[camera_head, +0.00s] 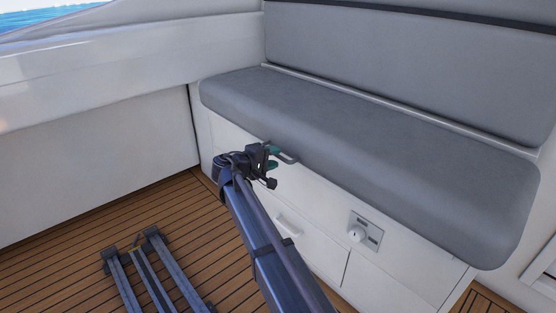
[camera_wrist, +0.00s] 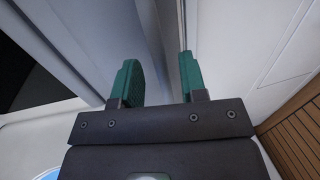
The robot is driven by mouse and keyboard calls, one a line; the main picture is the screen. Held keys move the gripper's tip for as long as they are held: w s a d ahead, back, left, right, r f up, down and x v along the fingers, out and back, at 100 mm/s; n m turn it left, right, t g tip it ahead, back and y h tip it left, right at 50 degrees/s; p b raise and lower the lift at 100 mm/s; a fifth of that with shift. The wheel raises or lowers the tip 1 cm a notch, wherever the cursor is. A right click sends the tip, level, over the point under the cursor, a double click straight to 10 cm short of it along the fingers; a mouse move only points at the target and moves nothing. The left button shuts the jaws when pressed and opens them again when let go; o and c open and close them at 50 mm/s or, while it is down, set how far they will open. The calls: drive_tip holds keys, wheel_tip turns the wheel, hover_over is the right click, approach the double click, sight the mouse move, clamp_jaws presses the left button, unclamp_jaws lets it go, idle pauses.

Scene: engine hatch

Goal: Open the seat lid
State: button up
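The seat lid (camera_head: 370,135) is a long grey cushioned bench top, lying flat and closed on the white seat base. A small grey loop handle (camera_head: 287,157) sticks out under its front edge, left of the middle. My gripper (camera_head: 272,157) is at this handle, its teal fingers beside or around it; the head view does not settle which. In the wrist view, the two teal fingers of my gripper (camera_wrist: 160,78) stand apart with a clear gap. Pale grey surfaces show beyond the gap, and I cannot tell if the handle lies between the fingers.
The white seat base has a drawer-like front with a pale handle (camera_head: 288,225) and a latch panel with a round knob (camera_head: 365,231). A grey backrest (camera_head: 420,60) rises behind the lid. The wooden deck (camera_head: 60,270) is open at the left; a white wall (camera_head: 90,130) stands behind it.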

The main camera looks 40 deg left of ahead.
drive_tip(key=x, duration=0.2)
drive_tip(key=shift+w, duration=0.3)
clamp_jaws()
